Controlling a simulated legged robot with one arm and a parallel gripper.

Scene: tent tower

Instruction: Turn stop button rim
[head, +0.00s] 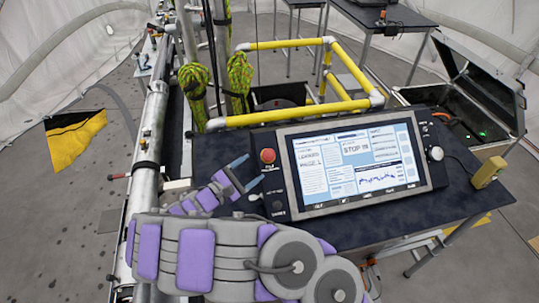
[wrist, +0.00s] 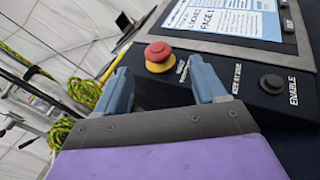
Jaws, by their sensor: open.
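The stop button (head: 267,156) is a red mushroom cap on a yellow base at the upper left corner of the console (head: 352,165). In the wrist view the red cap (wrist: 158,52) and its yellow rim (wrist: 158,66) show clearly, just beyond the fingers and between them. My gripper (head: 252,173) is open and empty, just left of and below the button in the head view. In the wrist view my gripper (wrist: 163,78) has its two blue-grey fingers apart. They do not appear to touch the button.
A black ENABLE knob (wrist: 271,84) sits right of my fingers. The console's screen (head: 354,163) reads STOP IN. Green-yellow rope (head: 239,75) hangs behind. A yellow box (head: 487,172) lies right.

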